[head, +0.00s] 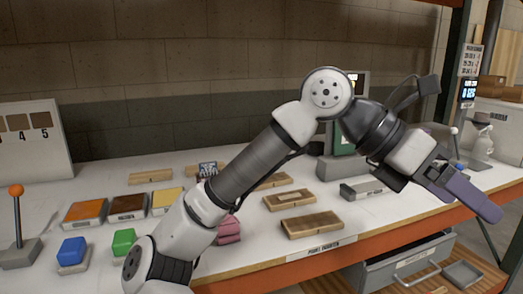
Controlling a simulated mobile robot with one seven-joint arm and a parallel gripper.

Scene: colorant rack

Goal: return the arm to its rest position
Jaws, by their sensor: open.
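My arm reaches from the bottom left up to the middle and then down to the right. My gripper (470,193) is at the right of the head view, in the air by the front edge of the white table (275,238). Its purple-grey fingers point down and right. It is open, and I see nothing held in it. The arm hides part of the table's middle and some of the items behind it.
Coloured trays (128,207), wooden blocks (311,224), a blue block (73,250) and a green block (123,242) lie on the table. An orange-knobbed lever (17,215) stands left. A drawer (405,262) is below the right edge.

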